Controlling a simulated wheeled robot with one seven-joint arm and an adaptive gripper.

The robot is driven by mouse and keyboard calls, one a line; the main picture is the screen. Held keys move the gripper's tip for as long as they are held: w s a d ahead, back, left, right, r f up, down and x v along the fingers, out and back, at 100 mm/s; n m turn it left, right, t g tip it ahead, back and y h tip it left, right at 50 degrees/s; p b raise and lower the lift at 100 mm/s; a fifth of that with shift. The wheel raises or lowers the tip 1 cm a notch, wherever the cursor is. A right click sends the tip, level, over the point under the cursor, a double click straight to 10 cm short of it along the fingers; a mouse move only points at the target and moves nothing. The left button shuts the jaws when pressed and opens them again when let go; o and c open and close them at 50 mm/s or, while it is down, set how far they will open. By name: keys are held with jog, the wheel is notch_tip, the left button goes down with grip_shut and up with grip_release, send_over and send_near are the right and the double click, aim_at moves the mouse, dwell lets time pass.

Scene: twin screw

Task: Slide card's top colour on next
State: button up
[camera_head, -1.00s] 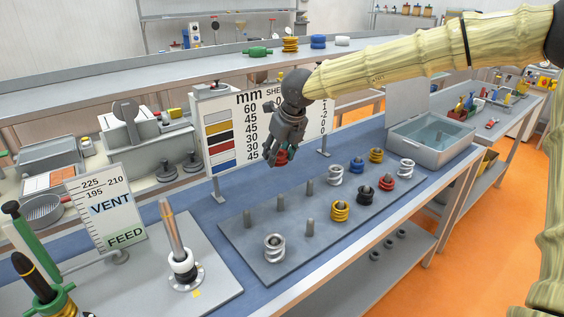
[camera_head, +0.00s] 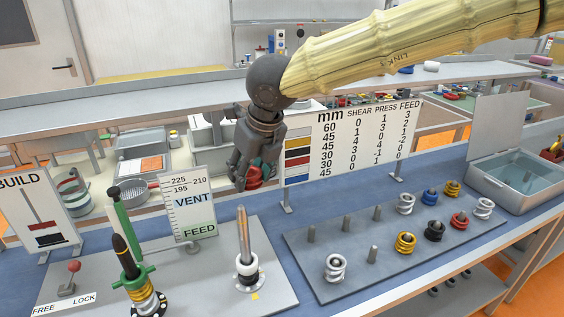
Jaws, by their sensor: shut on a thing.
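My gripper (camera_head: 243,182) hangs above the back of the bench, shut on a red screw element (camera_head: 254,178); the fingers partly hide it. The BUILD card (camera_head: 36,212) at the left shows a red bar above a black bar on a drawn shaft. A bare-topped metal shaft (camera_head: 242,228) stands upright, with white and black rings (camera_head: 246,266) at its foot. It is below my gripper and apart from it. A second shaft with a dark tip (camera_head: 122,250) stands to its left, carrying a gold coil (camera_head: 147,299) low down.
A grey peg board (camera_head: 345,285) at the right holds several coloured elements and some bare pegs. A VENT/FEED gauge card (camera_head: 192,205) and green-handled post (camera_head: 123,218) stand behind the shafts. The mm chart (camera_head: 350,145) is right of my gripper. A grey open-lidded bin (camera_head: 515,180) is far right.

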aim_at(247, 232)
jog(key=shift+s+a+r, duration=0.25)
jog(key=shift+s+a, duration=0.85)
jog(key=shift+f+b, duration=2)
jog(key=shift+b, duration=0.25)
jog(key=shift+f, duration=1.5)
jog(key=shift+f, duration=0.1)
jog(key=shift+f+b, duration=2.65)
jog(key=shift+f, duration=2.5)
jog(key=o, duration=1.2)
jog(key=shift+r, duration=0.1)
